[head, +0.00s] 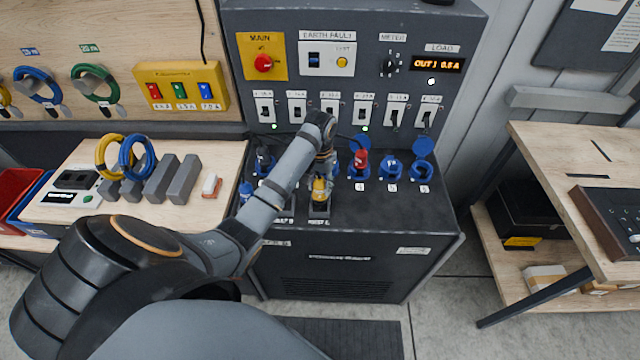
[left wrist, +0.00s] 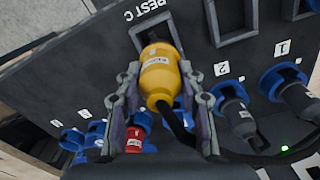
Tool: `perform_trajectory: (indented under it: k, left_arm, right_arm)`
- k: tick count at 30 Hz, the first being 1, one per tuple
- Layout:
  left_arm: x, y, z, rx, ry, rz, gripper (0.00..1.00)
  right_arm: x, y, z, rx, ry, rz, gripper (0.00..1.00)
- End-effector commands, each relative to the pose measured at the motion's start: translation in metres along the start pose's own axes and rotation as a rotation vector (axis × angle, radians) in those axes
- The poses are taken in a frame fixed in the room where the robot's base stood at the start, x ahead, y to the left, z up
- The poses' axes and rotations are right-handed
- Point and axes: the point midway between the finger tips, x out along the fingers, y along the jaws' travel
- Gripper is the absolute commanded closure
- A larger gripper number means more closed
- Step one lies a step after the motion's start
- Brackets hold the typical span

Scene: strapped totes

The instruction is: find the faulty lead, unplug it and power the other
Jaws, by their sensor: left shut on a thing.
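My left gripper (head: 321,178) is shut on a yellow plug (head: 319,192), which stands at a rest holder on the black cabinet top. In the left wrist view, the fingers (left wrist: 163,103) flank the yellow plug (left wrist: 159,78), with its tip at the frame marked REST C. A red plug (head: 361,160) sits in a blue socket. Dark plugs (left wrist: 237,117) sit in sockets 1 and 2 in the left wrist view. Two sockets to the right of the red plug show no plug (head: 391,169). The display (head: 437,65) reads OUT 1 0.5 A. The right gripper is out of view.
The panel has a red main knob (head: 263,63), a meter knob (head: 390,65) and a row of switches (head: 365,108), with green lamps below some. Coiled leads (head: 137,157) and grey blocks are on the left bench. A wooden bench (head: 560,160) stands to the right.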

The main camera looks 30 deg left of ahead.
Motion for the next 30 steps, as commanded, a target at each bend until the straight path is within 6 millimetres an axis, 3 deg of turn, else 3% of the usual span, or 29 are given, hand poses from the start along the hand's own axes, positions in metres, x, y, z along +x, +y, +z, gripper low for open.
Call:
perform_trajectory:
  k: [30]
  left_arm:
    - [0.015,0.000,0.000,0.000,0.000,0.000,0.98]
  right_arm:
    - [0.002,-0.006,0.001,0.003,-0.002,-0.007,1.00]
